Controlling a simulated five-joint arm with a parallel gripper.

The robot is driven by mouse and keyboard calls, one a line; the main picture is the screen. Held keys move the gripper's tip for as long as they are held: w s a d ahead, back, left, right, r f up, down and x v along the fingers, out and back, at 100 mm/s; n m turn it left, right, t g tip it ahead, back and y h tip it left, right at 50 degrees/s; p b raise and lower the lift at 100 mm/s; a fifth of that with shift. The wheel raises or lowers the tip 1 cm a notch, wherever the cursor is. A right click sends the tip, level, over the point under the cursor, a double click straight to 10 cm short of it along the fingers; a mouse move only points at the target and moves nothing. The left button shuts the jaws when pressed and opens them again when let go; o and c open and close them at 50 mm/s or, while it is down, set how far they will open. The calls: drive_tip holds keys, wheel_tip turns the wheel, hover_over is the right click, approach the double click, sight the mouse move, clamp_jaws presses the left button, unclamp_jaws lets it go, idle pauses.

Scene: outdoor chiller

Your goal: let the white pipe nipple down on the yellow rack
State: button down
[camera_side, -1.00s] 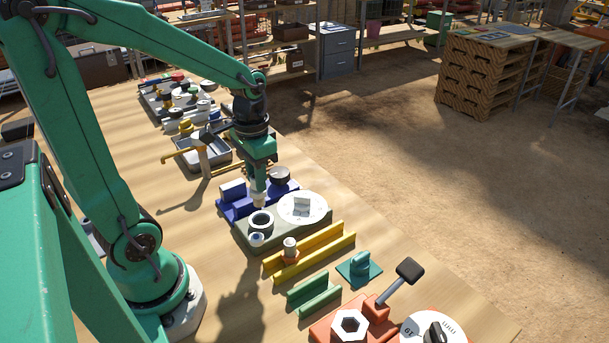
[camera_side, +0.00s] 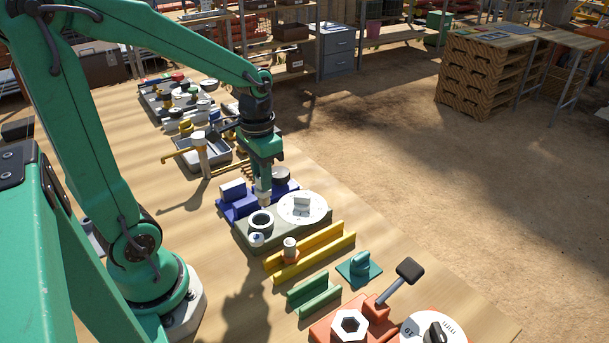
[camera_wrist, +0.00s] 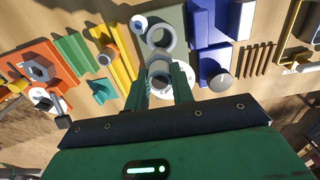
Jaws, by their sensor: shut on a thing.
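My gripper (camera_side: 264,187) is shut on a white pipe nipple (camera_wrist: 158,76), which is upright between the fingers. In the side view the nipple's lower end (camera_side: 265,199) hangs just above or at the far side of the grey-green block; I cannot tell whether it touches. The yellow rack (camera_side: 325,240) is two parallel rails to the right of and nearer than the block. A short white-topped piece with an orange-brown base (camera_side: 290,250) stands at the rack's left part. The wrist view shows the rack (camera_wrist: 122,68) left of my gripper.
The grey-green block (camera_side: 285,235) bears a white disc (camera_side: 302,207) and a dark-holed ring (camera_side: 261,222). A blue fixture (camera_side: 235,203) stands behind it.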

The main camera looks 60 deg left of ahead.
drive_tip(key=w+d, duration=1)
drive_tip(key=d, duration=0.1)
drive_tip(key=shift+w, duration=0.25)
drive_tip(key=shift+f, duration=0.15)
drive_tip(key=shift+f, duration=2.35)
drive_tip(key=shift+f, duration=0.4)
drive_tip(key=shift+f, duration=1.1)
drive_tip(key=shift+f, duration=1.05)
